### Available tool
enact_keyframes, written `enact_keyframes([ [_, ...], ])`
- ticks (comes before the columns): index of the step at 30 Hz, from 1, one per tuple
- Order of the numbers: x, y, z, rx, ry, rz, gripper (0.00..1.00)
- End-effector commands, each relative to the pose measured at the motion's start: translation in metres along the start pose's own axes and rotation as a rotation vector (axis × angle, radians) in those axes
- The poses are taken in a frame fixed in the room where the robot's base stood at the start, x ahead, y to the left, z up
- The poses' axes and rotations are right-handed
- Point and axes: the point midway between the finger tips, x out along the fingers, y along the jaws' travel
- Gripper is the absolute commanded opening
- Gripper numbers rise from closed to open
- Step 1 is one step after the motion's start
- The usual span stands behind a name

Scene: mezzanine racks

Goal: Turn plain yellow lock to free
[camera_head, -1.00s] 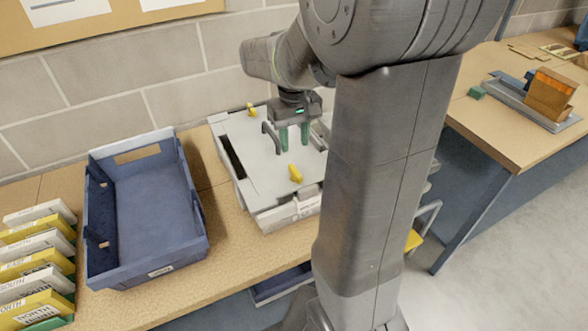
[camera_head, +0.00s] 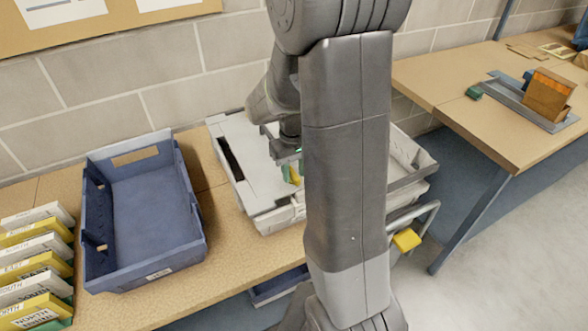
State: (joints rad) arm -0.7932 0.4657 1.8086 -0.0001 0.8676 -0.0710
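A light grey box-like unit (camera_head: 241,143) stands on the bench, partly hidden behind my arm. A small yellow lock (camera_head: 292,179) sits on its top near the front edge. My gripper (camera_head: 294,173) points down at this lock, with its green fingertips right at it. The arm column hides part of the gripper, so I cannot tell whether the fingers touch the lock or are closed on it. The second yellow lock, at the back of the unit, is hidden behind my arm. The lock markings are too small to read.
A blue open bin (camera_head: 150,220) stands empty left of the unit. Several labelled white and yellow boxes (camera_head: 35,262) line the bench's left end. A second bench (camera_head: 440,90) at right carries a tray with an orange-brown box (camera_head: 549,95). A yellow pad (camera_head: 406,240) shows beside my column.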

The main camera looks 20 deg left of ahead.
Motion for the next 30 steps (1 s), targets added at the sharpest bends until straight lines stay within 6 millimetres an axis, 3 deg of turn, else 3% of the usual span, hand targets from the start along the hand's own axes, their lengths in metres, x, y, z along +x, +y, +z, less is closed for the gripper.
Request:
enact_keyframes([
  [1, -0.0002, 0.0, -0.0001, 0.0, 0.0, 0.0, 0.21],
  [4, -0.0003, 0.0, -0.0001, 0.0, 0.0, 0.0, 0.01],
  [5, -0.0003, 0.0, -0.0002, 0.0, 0.0, 0.0, 0.0],
  [19, -0.0002, 0.0003, -0.0005, -0.058, 0.001, 0.0, 0.0],
  [30, 0.0, 0.0014, -0.0008, -0.335, 0.002, 0.001, 0.0],
])
